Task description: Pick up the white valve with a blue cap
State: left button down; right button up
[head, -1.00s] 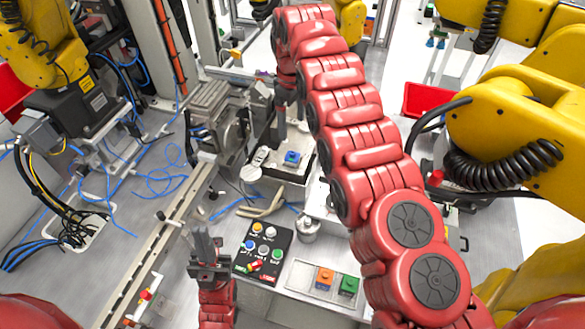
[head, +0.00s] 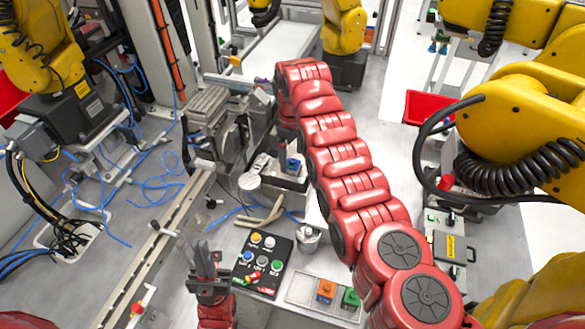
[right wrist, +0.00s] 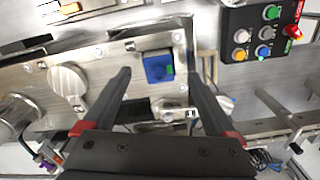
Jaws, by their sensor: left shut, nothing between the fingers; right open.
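A small white piece (head: 262,160) lies on the left part of a dark-edged metal box; it also shows beside my right finger in the right wrist view (right wrist: 188,108). It may be the valve, but its cap is too small to tell. A square blue button-like part (right wrist: 158,67) sits on the plate, between and beyond my right gripper's fingers in the wrist view. My right gripper (right wrist: 157,76) is open and empty, pointing down over this plate. In the head view its fingers partly hide the blue part. My left gripper (head: 205,252) is shut and empty, upright beside the control panel.
A black control panel (head: 263,262) with coloured buttons stands in front. A metal pot (head: 308,237) and an orange-and-green button plate (head: 300,288) are near it. A vise-like machine (head: 215,125) stands left of the right gripper. A metal rail (head: 150,250) runs along the left.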

aim_at(292, 160)
notch_tip(292, 160, down, 3)
jog(key=shift+w+f+p, duration=0.1)
jog(key=shift+p, duration=0.25)
grip_shut()
